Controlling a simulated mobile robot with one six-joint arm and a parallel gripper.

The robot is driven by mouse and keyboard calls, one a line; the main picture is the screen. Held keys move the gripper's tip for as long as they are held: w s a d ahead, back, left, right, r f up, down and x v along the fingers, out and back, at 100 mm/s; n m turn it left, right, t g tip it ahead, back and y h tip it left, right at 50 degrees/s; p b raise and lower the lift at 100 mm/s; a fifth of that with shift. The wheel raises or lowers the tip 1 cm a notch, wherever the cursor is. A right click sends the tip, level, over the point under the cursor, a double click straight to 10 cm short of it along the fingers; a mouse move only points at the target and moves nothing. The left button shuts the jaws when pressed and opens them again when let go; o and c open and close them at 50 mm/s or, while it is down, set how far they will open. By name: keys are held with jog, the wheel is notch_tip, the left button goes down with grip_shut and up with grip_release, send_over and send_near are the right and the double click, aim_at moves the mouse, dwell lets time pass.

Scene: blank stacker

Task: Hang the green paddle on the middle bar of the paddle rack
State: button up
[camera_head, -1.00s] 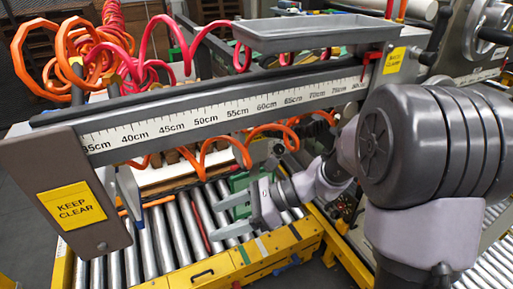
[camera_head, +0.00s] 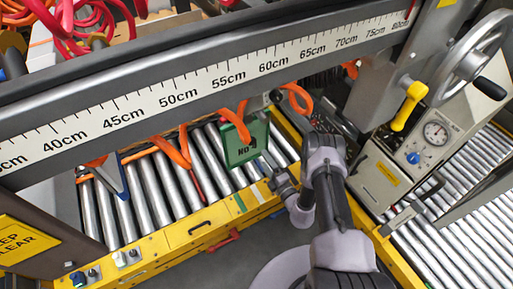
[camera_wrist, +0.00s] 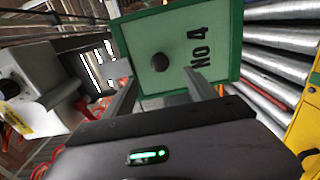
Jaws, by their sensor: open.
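A green-edged panel marked "No 4" (camera_head: 245,143) is in the middle of the head view, above the rollers. I take it for the green paddle, but no handle is clear. It fills the top middle of the wrist view (camera_wrist: 175,28), with a dark round knob or hole in its face. My gripper (camera_wrist: 160,77) is open, its two fingers apart in front of the panel's lower part. I cannot tell whether they touch it. In the head view my gripper (camera_head: 282,181) is just below and right of the panel, its fingers unclear. I cannot make out the paddle rack or its middle bar.
A grey beam with a centimetre scale (camera_head: 215,75) crosses above the roller conveyor (camera_head: 150,185). Orange coiled hose (camera_head: 172,150) hangs beneath it. The yellow conveyor edge (camera_head: 170,235) runs below. A machine with a handwheel (camera_head: 478,55) and yellow lever (camera_head: 408,105) stands right.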

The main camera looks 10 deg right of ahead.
aim_at(253, 143)
jog(key=b+x, duration=0.5)
jog(key=x, duration=0.3)
jog(key=shift+f, duration=0.2)
jog(key=shift+r+b+x, duration=0.2)
jog(key=shift+b+x, duration=0.35)
jog(key=shift+x, duration=0.35)
jog(key=shift+c, duration=0.4)
grip_shut()
